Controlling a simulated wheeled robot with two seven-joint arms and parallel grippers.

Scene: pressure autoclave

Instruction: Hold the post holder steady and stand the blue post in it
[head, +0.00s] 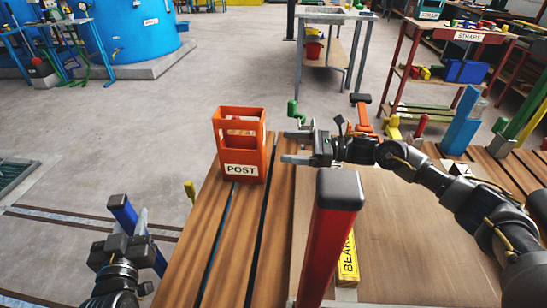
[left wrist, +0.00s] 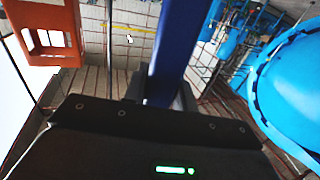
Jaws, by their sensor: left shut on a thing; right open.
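The orange post holder (head: 241,140), an open frame labelled POST, stands upright on the wooden bench. It also shows tilted at the upper left of the left wrist view (left wrist: 45,52). I see no post in it. The blue post (head: 123,213) is in my left gripper (head: 137,240), which is shut on it at the lower left, in front of the holder and left of the bench. The post crosses the top middle of the left wrist view (left wrist: 176,45). My right gripper (head: 297,147) is open just right of the holder, fingers pointing at it, apparently apart from it.
A red dark-capped post (head: 329,235) rises in the foreground beside a yellow-labelled beam (head: 348,262). A green crank-shaped part (head: 294,113) and an orange tool (head: 362,117) are behind my right gripper. Another blue upright (head: 461,122) stands at right. Floor left of the bench is mostly clear.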

